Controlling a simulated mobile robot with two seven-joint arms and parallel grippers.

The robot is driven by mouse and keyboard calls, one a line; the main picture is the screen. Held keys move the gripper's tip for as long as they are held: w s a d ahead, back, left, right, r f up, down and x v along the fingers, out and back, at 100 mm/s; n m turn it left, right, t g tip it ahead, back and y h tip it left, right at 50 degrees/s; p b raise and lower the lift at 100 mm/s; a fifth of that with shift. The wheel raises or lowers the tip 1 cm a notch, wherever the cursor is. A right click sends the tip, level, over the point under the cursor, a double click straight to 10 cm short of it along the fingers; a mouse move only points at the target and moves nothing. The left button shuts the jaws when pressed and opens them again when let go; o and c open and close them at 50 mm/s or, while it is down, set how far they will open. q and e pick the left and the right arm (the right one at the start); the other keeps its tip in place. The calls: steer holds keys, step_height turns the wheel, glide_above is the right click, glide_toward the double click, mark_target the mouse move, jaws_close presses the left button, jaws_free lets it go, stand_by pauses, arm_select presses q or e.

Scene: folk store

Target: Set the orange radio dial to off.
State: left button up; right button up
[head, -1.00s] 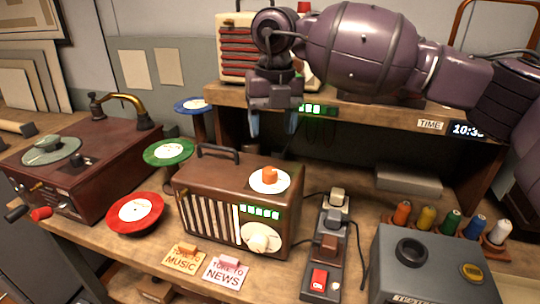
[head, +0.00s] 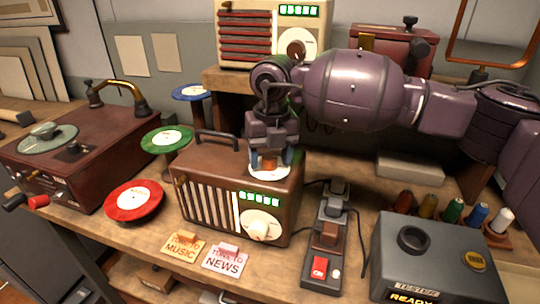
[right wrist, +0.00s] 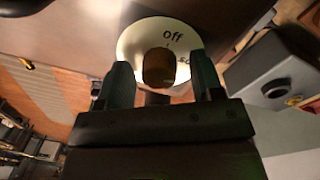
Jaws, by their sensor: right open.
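The orange dial (head: 269,166) stands on a white disc on top of the brown radio (head: 190,160). My right gripper (head: 270,157) points down over it, open, with one finger on each side of the dial. In the right wrist view the dial (right wrist: 158,68) looks dark brown and sits between the two fingers. Its white disc (right wrist: 130,45) has "Off" printed above the dial and another word at the right, partly hidden by a finger. Whether the fingers touch the dial, and which mark it points to, I cannot tell. My left gripper is not in view.
A power strip (head: 320,270) with plugs and a red switch lies right of the radio, beside a grey tester box (head: 385,250). Records on stands and a turntable (head: 100,140) are at the left. A cream radio (head: 272,40) stands on the shelf behind.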

steer(key=c, duration=0.9)
